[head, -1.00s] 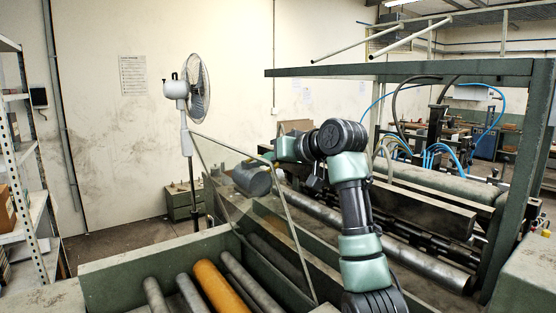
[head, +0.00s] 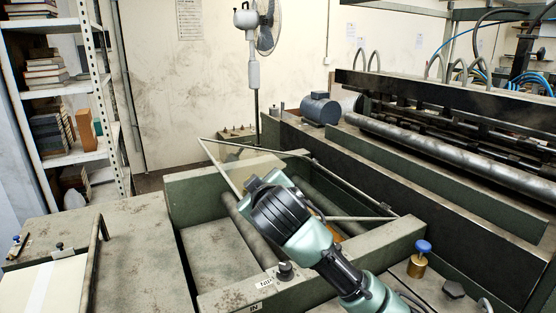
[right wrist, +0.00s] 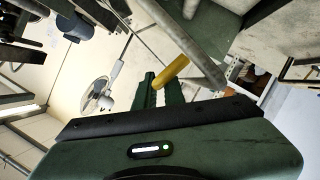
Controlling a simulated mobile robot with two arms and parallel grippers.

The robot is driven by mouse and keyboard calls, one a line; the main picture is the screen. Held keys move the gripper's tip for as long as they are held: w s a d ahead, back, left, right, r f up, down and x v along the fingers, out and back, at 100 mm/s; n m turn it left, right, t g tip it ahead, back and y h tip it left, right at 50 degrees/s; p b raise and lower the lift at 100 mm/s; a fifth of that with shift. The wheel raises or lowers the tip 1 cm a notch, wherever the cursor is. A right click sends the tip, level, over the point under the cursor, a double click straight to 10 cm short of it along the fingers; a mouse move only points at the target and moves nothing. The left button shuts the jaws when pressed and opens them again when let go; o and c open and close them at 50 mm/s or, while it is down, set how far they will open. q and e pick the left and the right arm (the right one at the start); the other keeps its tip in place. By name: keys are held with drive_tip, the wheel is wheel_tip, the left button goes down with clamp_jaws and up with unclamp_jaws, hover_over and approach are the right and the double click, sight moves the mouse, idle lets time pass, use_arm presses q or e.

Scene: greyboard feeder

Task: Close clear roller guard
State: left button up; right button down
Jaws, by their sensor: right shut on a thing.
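The clear roller guard (head: 232,162) is a see-through panel in a thin grey metal frame. In the head view it lies tilted low over the roller bay, its far left corner raised above the green side walls. My right arm reaches over it from the lower right, and its wrist hides part of the frame and the fingertips. In the right wrist view my right gripper (right wrist: 163,88) is shut on a yellow bar (right wrist: 171,72), which looks like the guard's handle. My left gripper is not in view.
The green-walled roller bay (head: 345,247) holds several rollers. A brass post with a blue knob (head: 417,260) and a black knob (head: 285,271) stand near the arm. A shelf rack (head: 112,95) and fan (head: 254,60) stand further back.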

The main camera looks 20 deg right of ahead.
wheel_tip(320, 180, down, 10)
drive_tip(key=a+n+h+b, duration=0.1)
drive_tip(key=a+b, duration=0.2)
drive_tip(key=shift+s+f+n+t+b, duration=0.15)
drive_tip(key=shift+f+n+t+b, duration=0.15)
drive_tip(key=shift+n+b, duration=0.1)
drive_tip(key=shift+d, duration=0.1)
drive_tip(key=c, duration=1.9)
unclamp_jaws()
drive_tip(key=shift+o, duration=0.6)
